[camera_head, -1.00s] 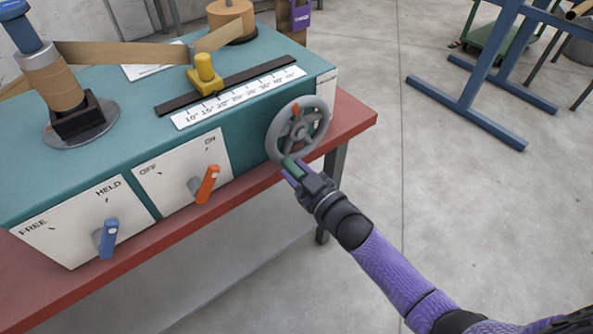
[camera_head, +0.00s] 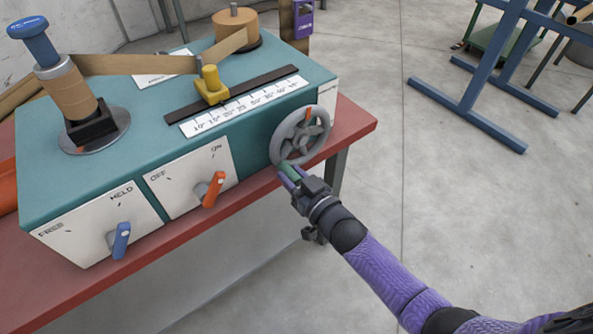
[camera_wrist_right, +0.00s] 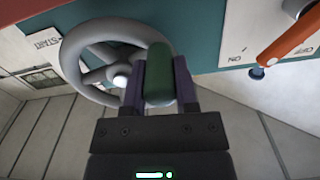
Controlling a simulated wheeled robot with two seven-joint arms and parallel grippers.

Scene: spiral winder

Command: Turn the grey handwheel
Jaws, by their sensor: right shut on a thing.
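The grey handwheel (camera_head: 318,153) is on the right end of the teal machine's front, with an orange mark near the top of its rim. My right gripper (camera_head: 287,174) is at the wheel's lower left, shut on its green handle (camera_head: 289,170). In the right wrist view the green handle (camera_wrist_right: 159,75) stands between the two fingers of my right gripper (camera_wrist_right: 160,92), and the grey handwheel (camera_wrist_right: 85,55) shows behind and to the left. The fingers partly hide the handle and wheel. My left gripper is not in view.
The teal machine (camera_head: 115,170) stands on a red bench (camera_head: 350,125). A blue lever (camera_head: 121,238) and an orange lever (camera_head: 213,190) stick out left of the wheel. A yellow pointer (camera_head: 211,85) sits by a scale (camera_head: 245,107).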

